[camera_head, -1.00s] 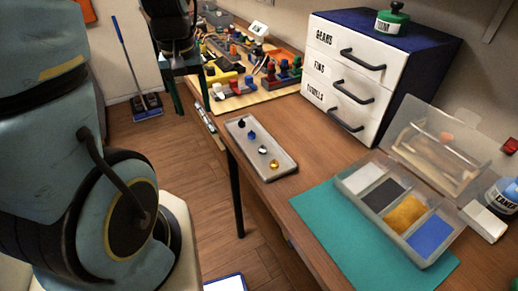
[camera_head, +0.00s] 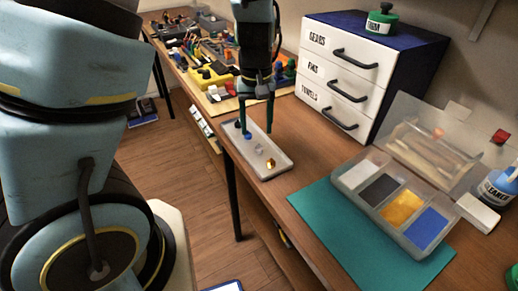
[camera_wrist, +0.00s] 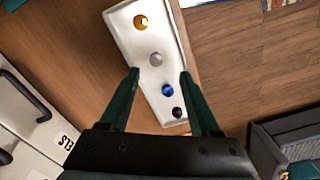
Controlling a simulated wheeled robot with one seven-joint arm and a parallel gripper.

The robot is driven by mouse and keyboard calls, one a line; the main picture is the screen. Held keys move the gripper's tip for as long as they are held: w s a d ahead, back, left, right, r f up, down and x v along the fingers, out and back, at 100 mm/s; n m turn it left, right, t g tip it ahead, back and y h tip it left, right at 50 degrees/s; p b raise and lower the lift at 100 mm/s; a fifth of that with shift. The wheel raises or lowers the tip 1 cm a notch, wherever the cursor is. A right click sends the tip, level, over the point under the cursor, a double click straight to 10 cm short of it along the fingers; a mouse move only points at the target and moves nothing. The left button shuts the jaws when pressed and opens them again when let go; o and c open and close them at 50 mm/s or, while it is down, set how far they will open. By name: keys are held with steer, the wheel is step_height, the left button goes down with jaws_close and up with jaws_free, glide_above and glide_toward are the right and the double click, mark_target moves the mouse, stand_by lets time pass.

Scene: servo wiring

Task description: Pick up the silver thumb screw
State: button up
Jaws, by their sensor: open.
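The silver thumb screw (camera_head: 258,149) stands in a pale grey tray (camera_head: 284,161) on the wooden table. In the wrist view the silver screw (camera_wrist: 156,59) lies slightly beyond the fingertips, about midway between their lines. My gripper (camera_head: 257,131) is open and points down over the tray, its green fingers apart with nothing between them. In the wrist view my gripper (camera_wrist: 159,73) has one fingertip to each side, across the tray's width. A gold screw (camera_wrist: 141,21) is beyond the silver one. A blue screw (camera_wrist: 168,90) and a black screw (camera_wrist: 178,112) are nearer the palm.
A teal mat (camera_head: 318,212) carries an open compartment box (camera_head: 372,222) on the right. A white drawer cabinet (camera_head: 335,75) stands behind the tray. A board (camera_head: 225,101) with coloured parts lies at the back left. The table's front edge is close to the tray.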

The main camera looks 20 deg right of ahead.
mark_target(259, 145)
steer(key=shift+d+f+p, duration=0.2)
steer(key=shift+f+p, duration=0.1)
steer(key=shift+f, duration=1.2)
steer(key=shift+d+f+p, duration=0.15)
steer(key=shift+f+p, duration=0.15)
steer(key=shift+f, duration=1.2)
jaws_close()
